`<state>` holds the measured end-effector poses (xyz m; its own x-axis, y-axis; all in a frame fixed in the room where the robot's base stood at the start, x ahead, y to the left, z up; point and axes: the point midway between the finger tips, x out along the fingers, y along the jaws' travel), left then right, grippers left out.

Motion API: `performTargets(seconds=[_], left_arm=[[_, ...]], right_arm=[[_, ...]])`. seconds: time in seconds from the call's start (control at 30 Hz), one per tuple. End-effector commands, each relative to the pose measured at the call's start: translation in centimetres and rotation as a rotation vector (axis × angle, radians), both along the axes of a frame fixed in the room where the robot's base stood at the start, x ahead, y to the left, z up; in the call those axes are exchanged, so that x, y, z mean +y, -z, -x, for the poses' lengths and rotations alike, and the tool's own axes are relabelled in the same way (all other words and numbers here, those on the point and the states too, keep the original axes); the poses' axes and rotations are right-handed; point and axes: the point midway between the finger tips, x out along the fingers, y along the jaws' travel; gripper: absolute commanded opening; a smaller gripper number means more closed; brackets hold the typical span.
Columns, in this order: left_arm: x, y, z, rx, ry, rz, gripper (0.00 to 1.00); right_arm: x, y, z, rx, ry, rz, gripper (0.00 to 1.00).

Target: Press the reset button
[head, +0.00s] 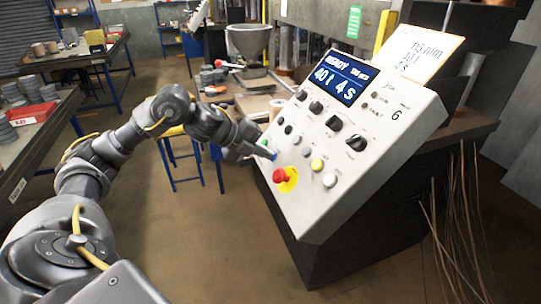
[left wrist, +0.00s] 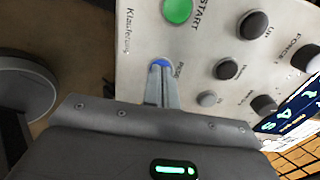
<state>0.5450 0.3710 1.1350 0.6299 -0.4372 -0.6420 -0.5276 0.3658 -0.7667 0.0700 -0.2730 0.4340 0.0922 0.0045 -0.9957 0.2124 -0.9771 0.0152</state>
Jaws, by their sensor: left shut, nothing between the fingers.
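A sloped light-grey control panel (head: 345,135) stands in the middle right of the head view. The blue button (left wrist: 160,64) sits near its left edge, with a small label beside it that I cannot read fully. My left gripper (head: 268,153) reaches the panel from the left. In the left wrist view its shut, empty fingers (left wrist: 161,88) point at the blue button, and their tips partly cover it. The tips are at or very near the button; I cannot tell whether it is pressed in. My right gripper is not in view.
A green START button (left wrist: 178,10) and several dark knobs (left wrist: 253,25) are close by. A red mushroom button (head: 281,175) on a yellow plate sits lower on the panel. A lit display (head: 340,78) is above. Workbenches stand at the left, with open floor between.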

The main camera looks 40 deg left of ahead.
Motion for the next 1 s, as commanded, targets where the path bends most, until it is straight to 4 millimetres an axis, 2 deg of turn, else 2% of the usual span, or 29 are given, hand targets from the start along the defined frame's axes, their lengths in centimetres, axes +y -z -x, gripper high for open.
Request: performTargets(seconds=[0.27, 1.0], left_arm=[[0.1, -0.2, 0.2, 0.0, 0.0, 0.0, 0.0], [2.9, -4.1, 4.1, -0.001, -0.002, -0.001, 0.0]], right_arm=[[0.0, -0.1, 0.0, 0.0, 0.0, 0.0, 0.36], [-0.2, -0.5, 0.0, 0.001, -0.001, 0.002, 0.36]])
